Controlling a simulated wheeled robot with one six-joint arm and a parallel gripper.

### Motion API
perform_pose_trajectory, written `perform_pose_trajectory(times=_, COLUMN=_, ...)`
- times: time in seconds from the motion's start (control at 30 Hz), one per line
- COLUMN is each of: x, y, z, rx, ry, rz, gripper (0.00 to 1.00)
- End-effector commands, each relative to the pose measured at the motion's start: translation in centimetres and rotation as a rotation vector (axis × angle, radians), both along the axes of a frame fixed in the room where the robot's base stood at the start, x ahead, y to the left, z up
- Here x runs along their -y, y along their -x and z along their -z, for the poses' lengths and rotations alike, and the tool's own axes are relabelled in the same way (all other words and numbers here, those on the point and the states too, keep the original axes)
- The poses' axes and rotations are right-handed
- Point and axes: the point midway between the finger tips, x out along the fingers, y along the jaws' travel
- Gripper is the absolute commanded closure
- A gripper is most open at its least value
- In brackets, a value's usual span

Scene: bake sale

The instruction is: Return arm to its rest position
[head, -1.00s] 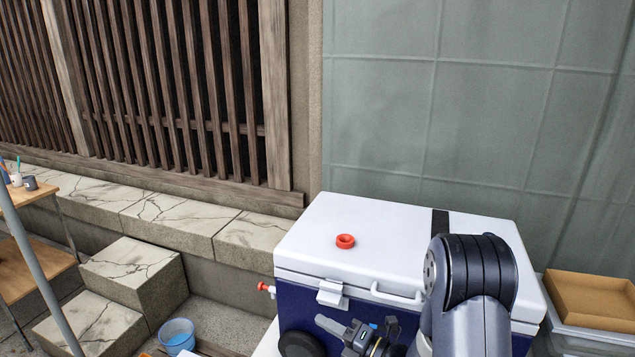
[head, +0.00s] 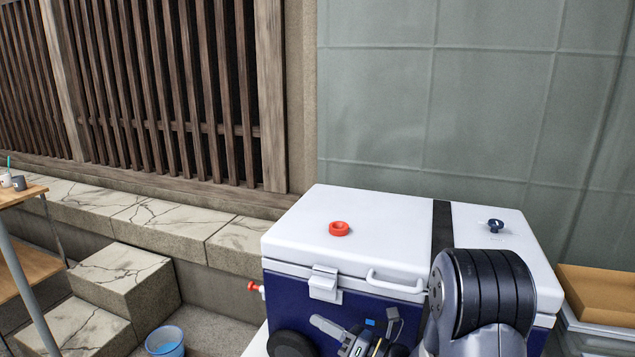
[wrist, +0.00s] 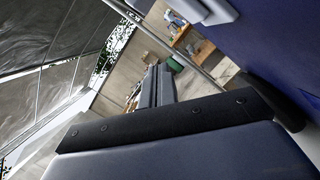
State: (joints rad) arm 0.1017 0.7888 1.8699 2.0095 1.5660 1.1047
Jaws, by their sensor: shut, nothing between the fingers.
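My gripper (head: 328,326) is low in front of the blue cooler (head: 340,308), at the bottom of the head view, with my arm folded on the right. In the wrist view its two fingers (wrist: 155,86) lie close together, shut with nothing between them. The cooler's blue side also fills the top right of the wrist view (wrist: 270,40). I cannot tell the exact gap between gripper and cooler.
A cardboard box (head: 598,293) stands at right. Stone steps (head: 125,280), a blue bucket (head: 165,342) and a wooden table (head: 25,192) are at left.

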Motion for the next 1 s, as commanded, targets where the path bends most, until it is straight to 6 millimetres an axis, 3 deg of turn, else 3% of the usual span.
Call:
perform_pose_trajectory(times=0.6, x=0.3, y=-0.6, z=2.7, rx=0.297, ry=0.107, rz=0.0, gripper=1.0)
perform_pose_trajectory(times=1.0, x=0.5, y=-1.2, z=3.3, rx=0.431, ry=0.156, rz=0.001, gripper=1.0)
